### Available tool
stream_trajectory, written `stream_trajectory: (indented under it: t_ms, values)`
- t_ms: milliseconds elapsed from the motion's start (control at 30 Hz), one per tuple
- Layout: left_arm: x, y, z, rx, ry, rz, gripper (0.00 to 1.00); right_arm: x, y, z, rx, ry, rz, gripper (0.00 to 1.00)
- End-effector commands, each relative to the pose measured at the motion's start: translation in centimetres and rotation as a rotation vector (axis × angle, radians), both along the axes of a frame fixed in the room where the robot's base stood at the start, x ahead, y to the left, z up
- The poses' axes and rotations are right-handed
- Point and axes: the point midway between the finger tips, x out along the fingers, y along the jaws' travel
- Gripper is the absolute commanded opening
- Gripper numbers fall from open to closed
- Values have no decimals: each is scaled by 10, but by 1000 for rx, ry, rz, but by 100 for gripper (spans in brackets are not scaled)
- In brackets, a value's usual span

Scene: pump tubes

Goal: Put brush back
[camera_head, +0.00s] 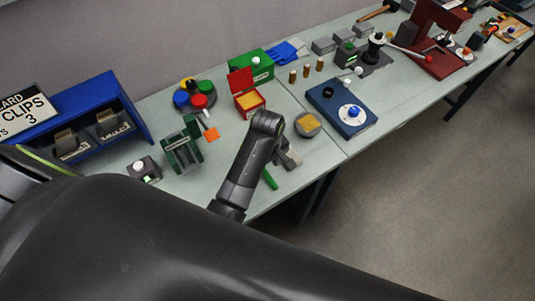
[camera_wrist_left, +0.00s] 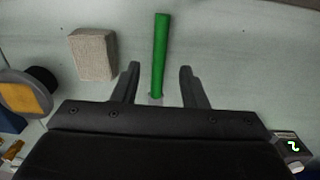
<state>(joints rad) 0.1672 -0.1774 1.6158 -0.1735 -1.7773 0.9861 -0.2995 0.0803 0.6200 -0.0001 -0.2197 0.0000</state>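A green stick-like handle (camera_head: 270,180), which looks like the brush, lies near the front edge of the table in the head view. In the left wrist view the green handle (camera_wrist_left: 161,50) runs upright in the picture, with a small pale end low down between the fingers. My left gripper (camera_wrist_left: 160,72) is open, one finger on each side of the handle, with gaps visible on both sides. In the head view my left gripper (camera_head: 286,158) is over the table beside the handle, partly hidden by the wrist. My right gripper is not in view.
A beige block (camera_wrist_left: 93,54) lies left of the handle in the wrist view. A round dark dish with a yellow pad (camera_head: 308,123), a green rack (camera_head: 182,148), a red open box (camera_head: 247,98) and a blue base (camera_head: 342,108) stand around.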

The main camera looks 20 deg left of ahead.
Motion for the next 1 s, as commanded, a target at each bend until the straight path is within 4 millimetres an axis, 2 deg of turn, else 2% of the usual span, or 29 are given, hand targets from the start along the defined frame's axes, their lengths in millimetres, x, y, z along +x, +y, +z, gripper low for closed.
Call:
stream_trajectory:
  t_ms: [200,400,1000]
  values:
    - [1,0,39,1,-4,-1,39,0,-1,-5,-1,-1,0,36]
    - [0,0,57,0,0,-1,39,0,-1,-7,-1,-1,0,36]
    - [0,0,59,1,1,0,39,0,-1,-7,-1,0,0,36]
